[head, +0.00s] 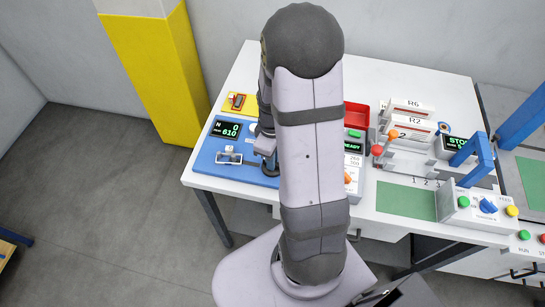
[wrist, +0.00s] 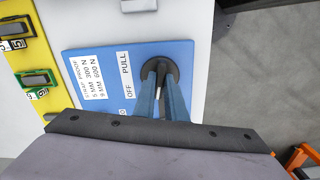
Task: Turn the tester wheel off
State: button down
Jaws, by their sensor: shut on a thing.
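The blue tester (head: 208,163) lies at the left end of the white table in the head view. Its display (head: 228,129) reads N 0 610. In the wrist view its blue top (wrist: 105,58) carries a label (wrist: 125,75) reading OFF PULL and a strap proof label. The dark round tester wheel (wrist: 172,68) is beside the OFF PULL label. My gripper (wrist: 161,74) is shut on the wheel, its fingers covering much of it. How far the wheel is turned cannot be told.
A small clamp fixture (head: 229,156) stands on the tester, left of my gripper. A red bin (head: 356,115) and white machines (head: 408,130) stand right of my arm. A yellow pillar (head: 157,75) stands behind left.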

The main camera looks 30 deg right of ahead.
jog(key=shift+n, duration=1.2)
jog(key=c, duration=1.8)
grip_release()
jog(key=shift+r, duration=0.1)
jog(key=shift+r+b, duration=0.5)
jog(key=shift+r, duration=3.1)
